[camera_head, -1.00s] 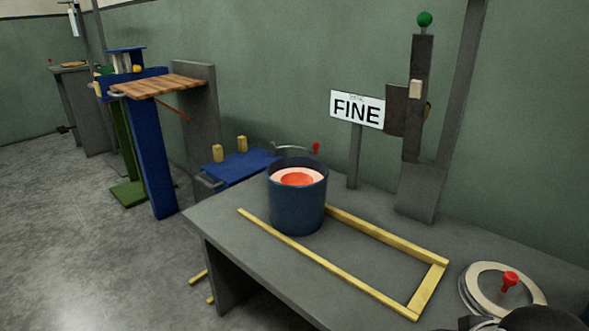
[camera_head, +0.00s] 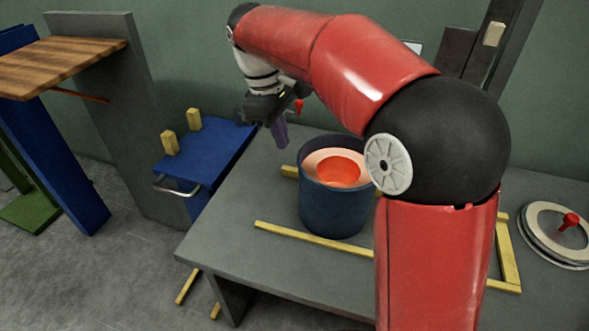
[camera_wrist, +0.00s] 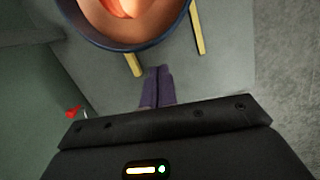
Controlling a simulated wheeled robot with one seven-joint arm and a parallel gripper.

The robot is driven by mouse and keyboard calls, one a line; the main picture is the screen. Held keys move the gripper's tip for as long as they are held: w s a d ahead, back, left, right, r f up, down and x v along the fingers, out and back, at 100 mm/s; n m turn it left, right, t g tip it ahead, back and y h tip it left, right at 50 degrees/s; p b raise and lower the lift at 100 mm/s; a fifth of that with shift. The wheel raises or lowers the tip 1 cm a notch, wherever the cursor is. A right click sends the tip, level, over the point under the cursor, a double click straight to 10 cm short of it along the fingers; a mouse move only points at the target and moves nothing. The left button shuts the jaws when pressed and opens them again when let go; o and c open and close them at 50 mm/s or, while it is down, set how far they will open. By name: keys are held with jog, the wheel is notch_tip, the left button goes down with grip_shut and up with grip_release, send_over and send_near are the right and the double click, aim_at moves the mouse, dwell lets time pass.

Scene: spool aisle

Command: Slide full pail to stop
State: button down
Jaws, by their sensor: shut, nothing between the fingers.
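The dark blue pail (camera_head: 335,208) stands upright on the grey table between two yellow rails, near their open left end. Pale and orange-red contents (camera_head: 338,170) show inside it. The near yellow rail (camera_head: 315,241) and the yellow end bar (camera_head: 507,255) show, partly hidden by my arm. My gripper (camera_head: 280,133) is shut and empty, fingers pointing down, to the left of and behind the pail and apart from it. In the wrist view the shut purple fingers (camera_wrist: 157,86) are below the pail's rim (camera_wrist: 133,48), with a gap between.
A blue platform (camera_head: 205,160) with two yellow posts and a metal handle adjoins the table's left end. A round lid-like disc with a red knob (camera_head: 570,220) lies at the right. A grey upright and wooden shelf (camera_head: 60,65) stand at the left.

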jog(key=w+a+f+n, duration=0.2)
jog(key=w+a, duration=0.1)
jog(key=a, duration=0.1)
jog(key=shift+g, duration=0.4)
jog(key=x, duration=0.3)
jog(key=b+x, duration=0.1)
jog(key=x, duration=0.2)
jog(key=d+b+x, duration=0.1)
jog(key=x, duration=0.3)
jog(key=shift+s+r, duration=0.1)
jog(key=shift+s, duration=0.15)
jog(key=shift+s+d+r, duration=0.1)
jog(key=shift+s+d, duration=0.15)
jog(key=shift+d, duration=0.3)
jog(key=shift+s+d+r, duration=0.15)
jog(key=shift+s+d, duration=0.05)
jog(key=shift+d, duration=0.4)
jog(key=shift+s+d, duration=0.15)
jog(key=shift+d, duration=0.35)
jog(key=s+d+p, duration=0.1)
jog(key=s+d, duration=0.2)
jog(key=d, duration=0.6)
jog(key=s+d+p, duration=0.1)
jog(key=s+d, duration=0.3)
jog(key=d, duration=0.6)
jog(key=s+d+p, duration=0.2)
jog(key=s+d, duration=0.1)
jog(key=d, duration=0.6)
jog(key=shift+s+d, duration=0.25)
jog(key=shift+d, duration=0.1)
